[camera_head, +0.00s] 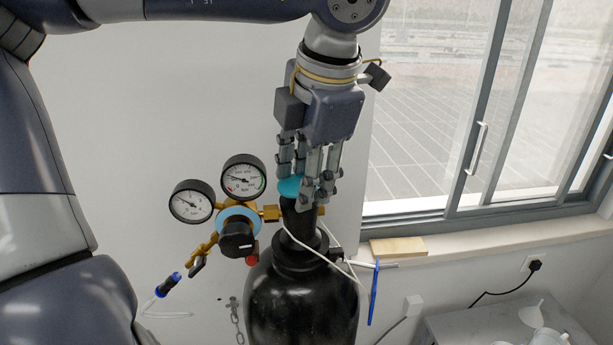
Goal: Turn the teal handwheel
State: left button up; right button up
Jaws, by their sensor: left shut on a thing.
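The teal handwheel (290,187) sits on top of a black gas cylinder (300,300), at its valve. My left gripper (308,190) points down over the handwheel from above, with its fingers around it and shut on it. The fingers hide much of the wheel; its teal left part shows between and beside them. My right gripper is not in view.
A brass regulator with two round gauges (243,177) and a black knob (238,238) stands left of the valve. White cords hang by the cylinder's neck. A window (480,110) and a sill with a wooden block (398,247) are at the right. A grey table (450,325) is at the lower right.

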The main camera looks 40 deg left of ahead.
pick_arm(q)
jog(key=m, duration=0.2)
jog(key=m+t+b, duration=0.1)
jog(key=m, duration=0.3)
jog(key=shift+s+a+t+h, duration=0.2)
jog(key=shift+s+t+h, duration=0.1)
jog(key=shift+t+h, duration=0.1)
jog(key=shift+c, duration=0.2)
jog(key=m, duration=0.2)
jog(key=m+h, duration=0.1)
jog(key=m, duration=0.1)
jog(key=m+t, duration=0.1)
jog(key=m, duration=0.1)
jog(key=shift+s+a+h, duration=0.15)
jog(key=shift+a+h, duration=0.15)
jog(key=shift+h, duration=0.1)
jog(key=shift+m, duration=0.4)
jog(key=o, duration=1.1)
jog(key=shift+o, duration=0.7)
jog(key=shift+w+a+f, duration=0.1)
jog(key=shift+w+f, duration=0.05)
jog(key=shift+w, duration=0.3)
jog(key=shift+s+r, duration=0.25)
jog(key=v, duration=1.1)
jog(key=shift+w+r, duration=0.2)
jog(key=shift+r, duration=0.1)
jog(key=shift+a, duration=0.1)
